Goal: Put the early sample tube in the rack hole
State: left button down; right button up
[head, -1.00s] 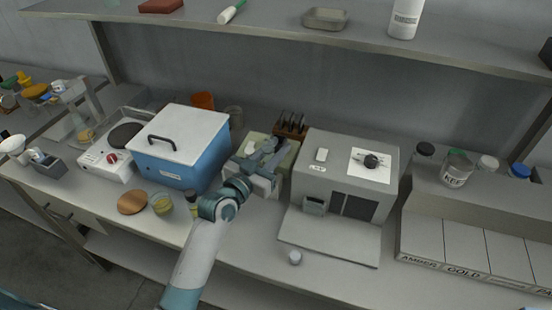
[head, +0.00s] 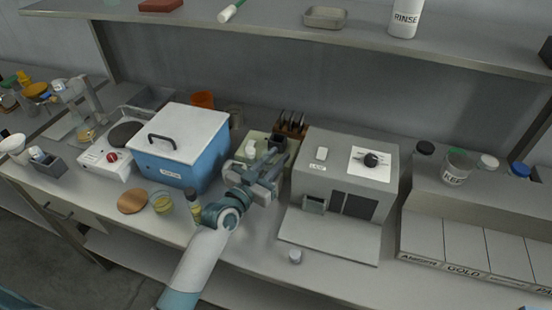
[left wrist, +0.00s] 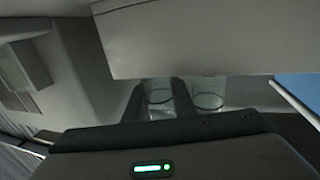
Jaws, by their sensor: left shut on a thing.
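My left gripper (head: 271,165) is in the gap between the blue lidded box and the grey machine. In the left wrist view, it is shut on a clear tube (left wrist: 160,97) between its dark fingers. A second clear glass vessel (left wrist: 208,92) shows just right of the tube; I cannot tell which it is. In the head view the held tube is hidden by the gripper. A pale green block (head: 260,140), partly covered by my gripper, stands behind it with a white-topped item (head: 250,148); its holes cannot be made out. My right gripper is not in view.
The blue box (head: 178,150) stands left and the grey machine (head: 345,170) right of my gripper. A brown holder with dark slots (head: 291,122) is behind. A small dark-capped vial (head: 194,205) and a small white-capped item (head: 295,256) stand in front. The front bench between them is clear.

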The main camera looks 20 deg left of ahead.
pick_arm(q)
jog(key=shift+f, duration=0.3)
